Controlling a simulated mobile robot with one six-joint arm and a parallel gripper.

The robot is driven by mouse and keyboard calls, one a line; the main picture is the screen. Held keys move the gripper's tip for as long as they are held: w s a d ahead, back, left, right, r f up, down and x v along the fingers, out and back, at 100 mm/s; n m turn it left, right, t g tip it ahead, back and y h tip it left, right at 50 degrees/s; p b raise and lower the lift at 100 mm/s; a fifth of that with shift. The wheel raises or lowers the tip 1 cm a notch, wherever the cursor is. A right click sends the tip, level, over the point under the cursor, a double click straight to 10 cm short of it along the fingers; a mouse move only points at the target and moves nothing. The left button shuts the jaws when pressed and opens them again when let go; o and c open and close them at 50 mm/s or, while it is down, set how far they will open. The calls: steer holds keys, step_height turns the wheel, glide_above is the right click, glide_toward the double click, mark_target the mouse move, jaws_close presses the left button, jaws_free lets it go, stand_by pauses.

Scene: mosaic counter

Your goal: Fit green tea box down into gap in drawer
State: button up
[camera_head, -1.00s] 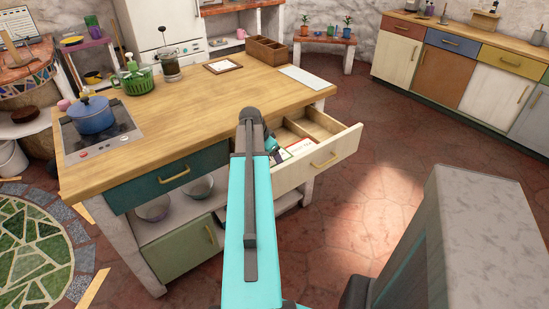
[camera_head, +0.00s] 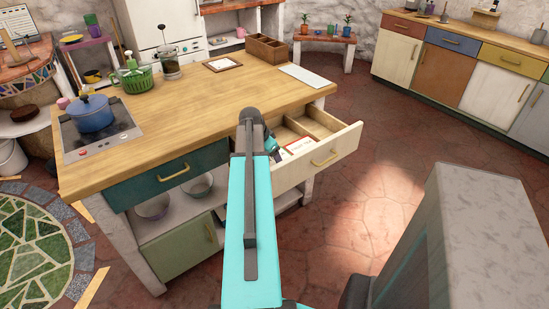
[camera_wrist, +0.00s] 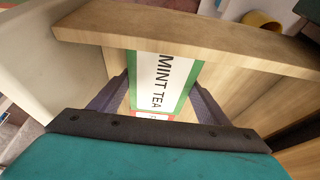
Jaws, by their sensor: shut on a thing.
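The green tea box (camera_wrist: 165,82), green-edged with a white "MINT TEA" label, lies between the two fingers of my gripper (camera_wrist: 162,84) in the wrist view. My gripper is shut on it. In the head view my gripper (camera_head: 272,148) is at the open drawer (camera_head: 337,153), and my arm hides part of the drawer's inside. The drawer's wooden wall (camera_wrist: 200,42) crosses the top of the wrist view, close to the box. How deep the box sits in the gap cannot be told.
A red-edged box with a white label (camera_head: 301,145) stands in the drawer; a bit of red and white (camera_wrist: 152,117) shows below the tea box in the wrist view. Wooden dividers split the drawer. The counter top (camera_head: 215,100) overhangs behind it.

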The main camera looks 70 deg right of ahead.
steer(key=shift+f, duration=0.25)
steer(key=o, duration=1.2)
steer(key=b+v, duration=0.1)
steer(key=v, duration=1.2)
steer(key=shift+a+r+b, duration=0.2)
steer(key=shift+r+b, duration=0.1)
steer(key=shift+r, duration=0.05)
stand_by(0.3)
